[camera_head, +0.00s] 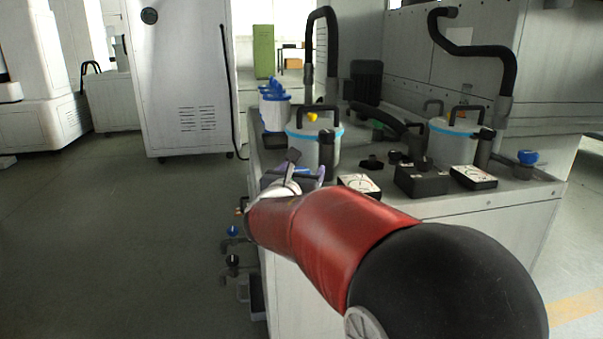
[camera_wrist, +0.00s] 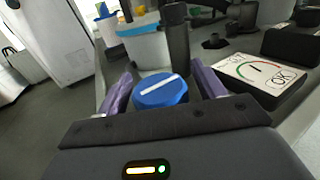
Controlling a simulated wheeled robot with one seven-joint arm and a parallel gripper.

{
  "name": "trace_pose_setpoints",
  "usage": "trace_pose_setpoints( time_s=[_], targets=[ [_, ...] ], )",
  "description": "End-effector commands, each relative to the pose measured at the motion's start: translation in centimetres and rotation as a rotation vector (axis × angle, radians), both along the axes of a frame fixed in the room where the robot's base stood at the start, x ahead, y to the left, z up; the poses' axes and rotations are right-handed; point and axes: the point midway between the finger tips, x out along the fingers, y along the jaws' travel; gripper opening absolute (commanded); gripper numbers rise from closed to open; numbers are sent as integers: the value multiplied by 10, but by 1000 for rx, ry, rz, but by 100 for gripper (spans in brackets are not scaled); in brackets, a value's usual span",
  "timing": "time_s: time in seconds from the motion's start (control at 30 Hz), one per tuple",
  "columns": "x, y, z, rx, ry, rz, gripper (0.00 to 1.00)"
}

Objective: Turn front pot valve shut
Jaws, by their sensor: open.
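A blue valve knob (camera_wrist: 160,91) with a white line on top is in the middle of the wrist view. The line runs slightly aslant, rising to the right. My gripper (camera_wrist: 161,72) is open, its two purple fingers on either side of the knob with a visible gap. I cannot tell whether a finger touches it. A pot (camera_wrist: 146,46) with a light blue rim stands behind the knob, with a dark upright post (camera_wrist: 176,42) between. The pot also shows in the head view (camera_head: 322,154). There my arm mostly hides the knob and my gripper (camera_head: 294,174).
A dial gauge (camera_wrist: 255,72) lies right of my gripper. On the bench (camera_head: 500,200) stand a second pot (camera_head: 450,143), a blue knob (camera_head: 527,158) at the right corner and dark hoses. Blue-topped white containers (camera_head: 273,110) stand behind. Floor (camera_head: 110,230) to the left is clear.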

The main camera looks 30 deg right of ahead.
Motion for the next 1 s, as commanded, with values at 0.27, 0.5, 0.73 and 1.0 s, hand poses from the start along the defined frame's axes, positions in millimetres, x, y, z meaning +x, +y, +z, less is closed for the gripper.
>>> trace_pose_setpoints(
  time_s=[0.27, 0.5, 0.73, 1.0],
  targets=[
    [4, -3, 0, 1, 0, 0, 69],
    [3, -3, 0, 1, -1, 0, 45],
    [3, -3, 0, 1, -1, 0, 24],
    [3, -4, 2, 1, 1, -50, 24]
  ],
)
